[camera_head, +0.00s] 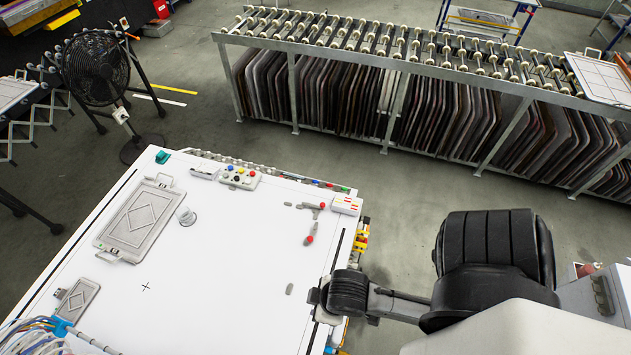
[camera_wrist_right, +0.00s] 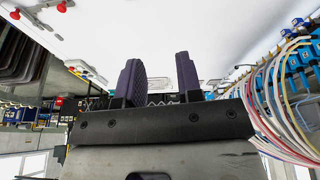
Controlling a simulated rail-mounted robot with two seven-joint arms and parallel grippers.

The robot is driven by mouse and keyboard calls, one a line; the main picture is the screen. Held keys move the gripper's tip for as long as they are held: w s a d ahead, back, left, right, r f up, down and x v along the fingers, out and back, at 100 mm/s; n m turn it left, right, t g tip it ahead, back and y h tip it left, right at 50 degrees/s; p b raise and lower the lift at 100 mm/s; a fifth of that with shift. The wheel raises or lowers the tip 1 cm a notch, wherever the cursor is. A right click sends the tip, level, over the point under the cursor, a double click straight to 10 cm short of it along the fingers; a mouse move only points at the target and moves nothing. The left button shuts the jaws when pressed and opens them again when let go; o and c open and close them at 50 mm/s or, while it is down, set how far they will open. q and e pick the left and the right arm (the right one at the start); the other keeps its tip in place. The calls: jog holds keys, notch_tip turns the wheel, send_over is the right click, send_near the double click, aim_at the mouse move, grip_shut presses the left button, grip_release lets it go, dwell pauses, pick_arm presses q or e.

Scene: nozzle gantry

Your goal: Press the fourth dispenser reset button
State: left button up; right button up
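A small white panel (camera_head: 240,177) with several coloured buttons sits at the far edge of the white table. I cannot tell which button is the fourth dispenser reset. Several blue units (camera_wrist_right: 298,62) with tubes stand in a row at the right of the wrist view; no reset buttons can be made out on them. My right gripper (camera_wrist_right: 158,78) has its two dark fingers apart with nothing between them. In the head view my right wrist is over the table's right edge. My left gripper is not in view.
The white table (camera_head: 215,255) has free room in its middle. A grey plate (camera_head: 140,218) lies at its left. Red-tipped grey pieces (camera_head: 310,239) lie near the right edge. Blue and white cables (camera_head: 45,335) bunch at the near left corner.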

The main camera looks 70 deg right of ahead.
jog(key=shift+d, duration=0.15)
grip_shut()
dwell(0.7)
dwell(0.6)
